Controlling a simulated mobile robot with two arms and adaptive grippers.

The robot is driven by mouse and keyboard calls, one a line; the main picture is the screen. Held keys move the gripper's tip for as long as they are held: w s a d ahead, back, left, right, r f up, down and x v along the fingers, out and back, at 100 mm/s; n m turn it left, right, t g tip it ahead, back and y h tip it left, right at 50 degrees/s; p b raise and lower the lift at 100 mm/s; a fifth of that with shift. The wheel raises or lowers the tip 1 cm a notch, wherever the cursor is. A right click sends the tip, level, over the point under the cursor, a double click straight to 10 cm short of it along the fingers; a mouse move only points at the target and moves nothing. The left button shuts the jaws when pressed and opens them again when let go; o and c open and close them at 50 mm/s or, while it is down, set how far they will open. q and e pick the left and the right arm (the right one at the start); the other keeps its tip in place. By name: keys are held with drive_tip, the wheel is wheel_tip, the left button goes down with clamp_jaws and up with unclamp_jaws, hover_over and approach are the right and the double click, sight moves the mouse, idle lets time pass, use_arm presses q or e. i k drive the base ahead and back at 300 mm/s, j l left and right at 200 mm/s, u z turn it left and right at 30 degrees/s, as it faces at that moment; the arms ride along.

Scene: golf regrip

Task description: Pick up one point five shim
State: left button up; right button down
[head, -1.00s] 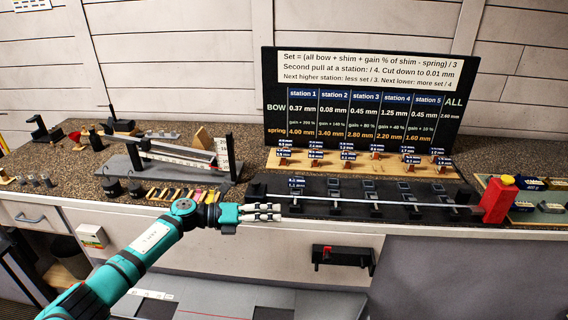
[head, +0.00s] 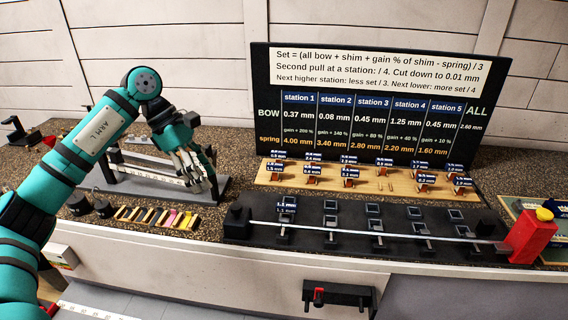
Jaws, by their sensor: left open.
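Small brown shims with blue millimetre labels stand in two rows on a light wooden rack (head: 262,180) below the sign. The labels are too small to read surely, so I cannot tell which shim is the one point five. One brown shim (head: 349,183) stands near the middle of the rack. My left gripper (head: 196,182) is open and points down, left of the rack, over or in front of the grey measuring fixture (head: 124,188). No shim shows between its fingers, and it is apart from the rack. My right gripper is out of view.
The black sign (head: 380,110) stands behind. Coloured pieces (head: 160,217) lie at the counter's front left.

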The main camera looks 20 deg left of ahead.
sight(276, 168)
drive_tip(key=i, duration=0.9)
